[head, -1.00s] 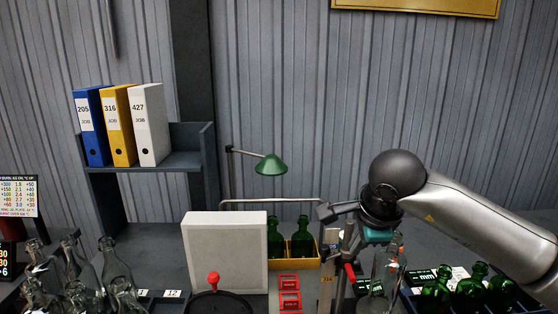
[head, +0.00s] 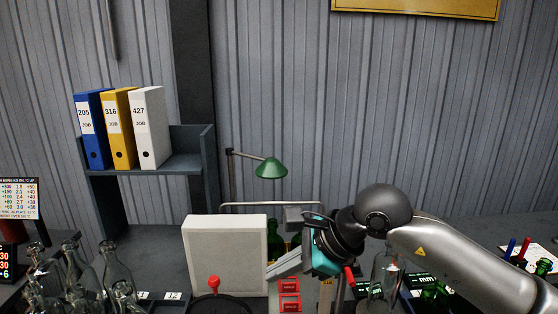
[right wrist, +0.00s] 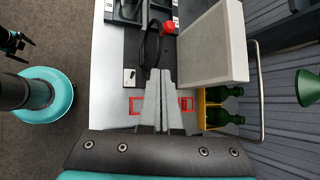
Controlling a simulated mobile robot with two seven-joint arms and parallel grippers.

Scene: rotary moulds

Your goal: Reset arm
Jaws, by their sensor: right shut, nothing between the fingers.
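My right gripper (head: 275,268) reaches in from the right in the head view, its fingers pointing left and down beside the pale grey box (head: 225,253). In the right wrist view my right gripper (right wrist: 160,72) shows its two grey fingers together and empty, over the bench top near the red frames (right wrist: 187,104). A small dark pronged shape at the left edge of the right wrist view may be my left gripper (right wrist: 22,44); its jaws are too small to judge. The left arm does not show in the head view.
Clear glass bottles (head: 118,275) stand at lower left. A red-knobbed lever (head: 213,283) is in front of the grey box. Green bottles (right wrist: 225,116) sit in a yellow crate (right wrist: 203,101) behind. A clear bottle (head: 384,272) stands under my forearm. A green lamp (head: 271,168) stands behind.

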